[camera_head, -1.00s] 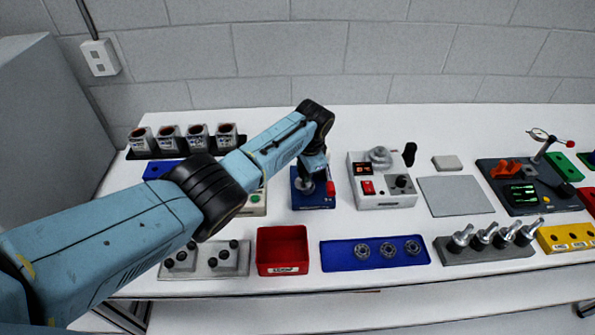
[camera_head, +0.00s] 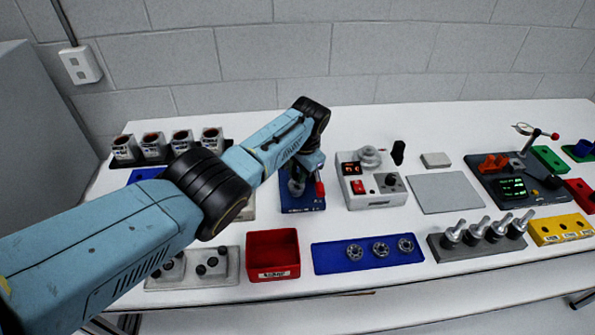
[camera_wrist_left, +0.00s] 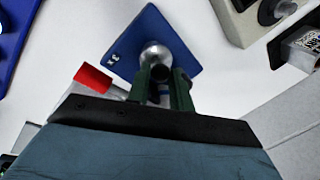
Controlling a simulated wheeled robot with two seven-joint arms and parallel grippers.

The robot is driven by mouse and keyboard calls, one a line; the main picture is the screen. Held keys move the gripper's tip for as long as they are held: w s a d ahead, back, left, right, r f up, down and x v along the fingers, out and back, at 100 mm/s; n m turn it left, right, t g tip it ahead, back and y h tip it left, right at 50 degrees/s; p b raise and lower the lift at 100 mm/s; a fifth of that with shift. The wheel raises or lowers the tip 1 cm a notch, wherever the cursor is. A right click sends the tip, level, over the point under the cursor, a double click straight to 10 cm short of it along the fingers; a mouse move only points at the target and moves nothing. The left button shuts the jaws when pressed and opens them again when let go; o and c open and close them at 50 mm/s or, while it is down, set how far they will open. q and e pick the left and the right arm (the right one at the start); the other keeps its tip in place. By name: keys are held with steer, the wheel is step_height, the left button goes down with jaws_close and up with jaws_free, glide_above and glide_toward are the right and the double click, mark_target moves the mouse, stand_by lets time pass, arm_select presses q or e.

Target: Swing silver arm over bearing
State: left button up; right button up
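A press-like fixture with a blue base (camera_head: 303,205) stands mid-table, partly hidden by my left arm. In the left wrist view its blue base (camera_wrist_left: 127,42) carries a rounded silver part (camera_wrist_left: 155,54), and a silver arm (camera_wrist_left: 116,91) with a red grip (camera_wrist_left: 92,77) reaches left. My left gripper (camera_head: 301,172) is over this fixture. In the left wrist view its dark green fingers (camera_wrist_left: 161,80) are apart, one each side of a small dark round part below the silver top; contact is unclear. Several bearings (camera_head: 380,250) lie on a blue mat (camera_head: 330,262). My right gripper is not in view.
A white control box (camera_head: 372,198) stands just right of the fixture. A red bin (camera_head: 273,262) is in front. A dark plate (camera_head: 530,195) with a dial gauge stands far right. A grey pad (camera_head: 446,192) lies between.

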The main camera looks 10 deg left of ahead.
arm_select(q)
steer(key=o, duration=0.4)
steer(key=shift+d+r+p, duration=0.1)
steer(key=shift+r+p, duration=0.25)
steer(key=shift+r, duration=0.2)
steer(key=r, duration=0.4)
steer(key=s+d+r+p, duration=0.1)
steer(key=r, duration=0.3)
steer(key=d+r, duration=0.1)
steer(key=r, duration=0.3)
steer(key=shift+s+p, duration=0.25)
steer(key=shift+p, duration=0.1)
